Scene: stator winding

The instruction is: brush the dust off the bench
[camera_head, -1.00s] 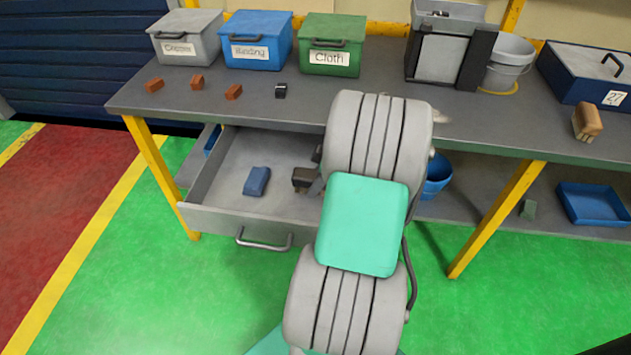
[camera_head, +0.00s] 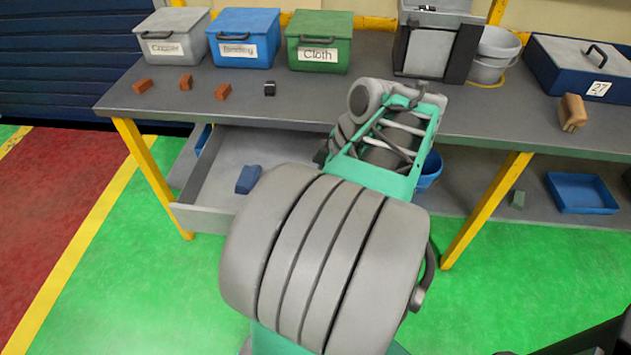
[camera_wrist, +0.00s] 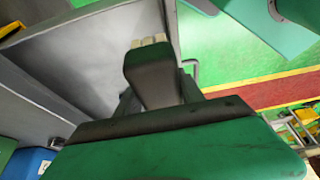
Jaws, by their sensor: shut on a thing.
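The bench (camera_head: 330,95) is a long dark-grey top on yellow legs. I cannot make out dust on it. A tan, brush-like block (camera_head: 572,112) stands on its right part, well away from my arm; I cannot tell for sure that it is a brush. In the head view my arm hides the gripper.
A blue block (camera_head: 248,179) lies in the drawer. Grey, blue (camera_head: 243,40) and green bins stand at the back. Several small orange-brown blocks (camera_head: 186,82) and a small black thing (camera_head: 269,88) lie before them. A navy case (camera_head: 560,62) stands at the right.

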